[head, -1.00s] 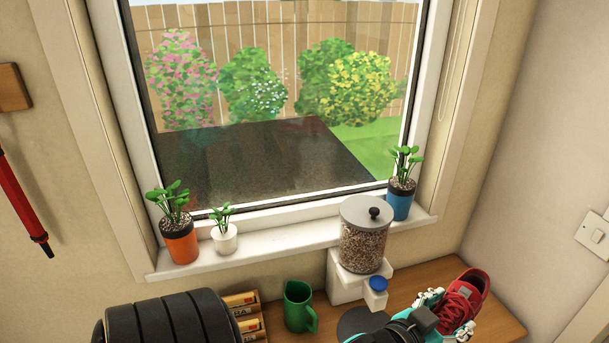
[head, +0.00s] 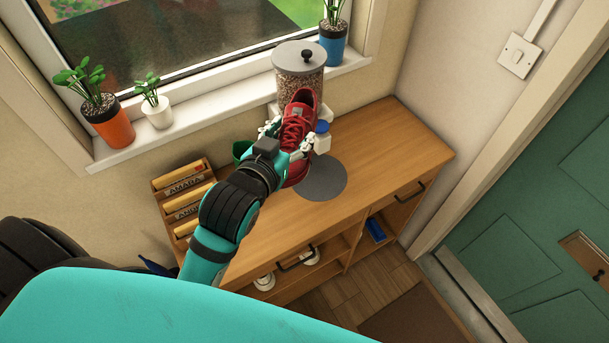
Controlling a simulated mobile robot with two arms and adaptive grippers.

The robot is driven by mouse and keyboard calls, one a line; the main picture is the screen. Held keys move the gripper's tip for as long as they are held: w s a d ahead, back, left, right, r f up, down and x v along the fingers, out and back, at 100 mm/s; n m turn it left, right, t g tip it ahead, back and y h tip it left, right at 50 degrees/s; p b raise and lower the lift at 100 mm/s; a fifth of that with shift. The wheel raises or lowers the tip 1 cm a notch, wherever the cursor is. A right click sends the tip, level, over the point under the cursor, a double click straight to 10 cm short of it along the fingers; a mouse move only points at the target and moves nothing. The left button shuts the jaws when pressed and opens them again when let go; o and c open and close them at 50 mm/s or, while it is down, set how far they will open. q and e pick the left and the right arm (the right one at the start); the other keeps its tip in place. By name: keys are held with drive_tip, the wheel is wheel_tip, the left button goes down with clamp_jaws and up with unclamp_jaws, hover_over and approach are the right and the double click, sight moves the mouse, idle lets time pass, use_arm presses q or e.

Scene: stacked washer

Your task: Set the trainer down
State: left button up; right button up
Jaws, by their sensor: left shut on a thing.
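The trainer is over the wooden cabinet top (head: 375,150), beside a dark grey round mat (head: 325,184). I cannot tell whether its sole touches anything. My right gripper is not in view.
The cabinet top is clear to the right of the mat. A letter rack (head: 182,188) and a mostly hidden green jug (head: 240,150) stand on the left. Potted plants, including an orange pot (head: 110,128), line the sill. A green door (head: 535,215) is at right.

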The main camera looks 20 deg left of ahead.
use_arm(q)
wheel_tip(320, 180, down, 12)
drive_tip(key=b, duration=1.1)
use_arm(e)
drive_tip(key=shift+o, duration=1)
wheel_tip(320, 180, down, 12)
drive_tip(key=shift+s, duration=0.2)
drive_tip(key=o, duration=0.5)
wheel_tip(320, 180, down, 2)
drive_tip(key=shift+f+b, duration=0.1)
drive_tip(key=shift+b, duration=1.1)
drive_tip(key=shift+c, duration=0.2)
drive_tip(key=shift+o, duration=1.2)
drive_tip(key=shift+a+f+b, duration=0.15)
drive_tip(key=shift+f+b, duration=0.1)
drive_tip(key=shift+b, duration=0.05)
use_arm(q)
drive_tip(key=p, duration=0.2)
hover_over(296, 188)
wheel_tip(296, 188, down, 13)
drive_tip(key=shift+s+f, duration=0.1)
drive_tip(key=shift+f, duration=1.8)
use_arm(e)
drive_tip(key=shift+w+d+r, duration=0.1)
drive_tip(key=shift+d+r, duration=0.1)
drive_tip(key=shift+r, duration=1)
